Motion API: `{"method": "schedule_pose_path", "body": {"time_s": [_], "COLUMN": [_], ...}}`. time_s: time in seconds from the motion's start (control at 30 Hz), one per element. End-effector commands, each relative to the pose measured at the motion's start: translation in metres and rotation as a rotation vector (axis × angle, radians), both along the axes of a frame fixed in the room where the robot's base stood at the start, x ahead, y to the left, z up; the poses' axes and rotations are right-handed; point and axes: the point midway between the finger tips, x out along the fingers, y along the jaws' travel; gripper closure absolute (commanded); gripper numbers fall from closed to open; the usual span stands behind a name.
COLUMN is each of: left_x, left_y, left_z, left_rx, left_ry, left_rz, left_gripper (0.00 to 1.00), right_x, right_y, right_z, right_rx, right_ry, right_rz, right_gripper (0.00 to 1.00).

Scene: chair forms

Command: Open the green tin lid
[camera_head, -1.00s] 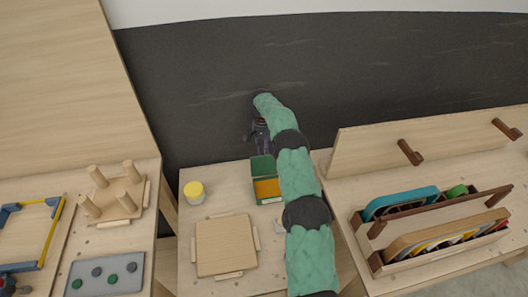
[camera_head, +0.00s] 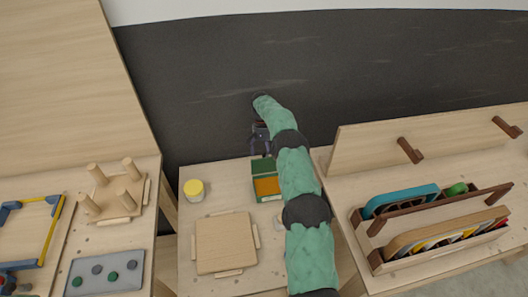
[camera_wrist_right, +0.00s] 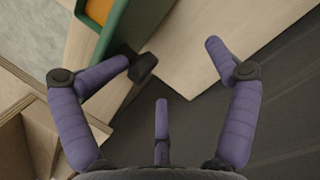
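The green tin (camera_head: 284,192) stands on the middle table, partly hidden by my right arm. Its orange inside shows, and its green lid (camera_head: 262,167) is raised along the back side. My right gripper (camera_head: 262,151) is just behind the lid, near the table's back edge. In the right wrist view, the gripper (camera_wrist_right: 178,57) has its purple fingers spread with nothing between them. The dark tip of one finger is close to the green wall of the tin (camera_wrist_right: 128,28); I cannot tell if they touch. My left gripper is not in view.
A yellow-topped jar (camera_head: 194,190) stands left of the tin. A square wooden board (camera_head: 224,243) lies in front. A rack of colored pieces (camera_head: 440,235) stands on the right table, and a pegged block (camera_head: 112,196) on the left one. A dark wall (camera_head: 205,100) is behind.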

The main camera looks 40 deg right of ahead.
Motion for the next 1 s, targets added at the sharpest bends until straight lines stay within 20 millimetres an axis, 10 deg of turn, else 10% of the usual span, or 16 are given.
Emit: {"method": "schedule_pose_path", "body": {"time_s": [1.0], "left_x": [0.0], "left_y": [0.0], "left_z": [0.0], "left_rx": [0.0], "left_ry": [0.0], "left_rz": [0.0], "left_gripper": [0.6], "right_x": [0.015], "right_y": [-0.007], "right_z": [0.075], "right_rx": [-0.003], "right_ry": [-0.001], "right_rz": [0.0], "right_gripper": [0.48]}}
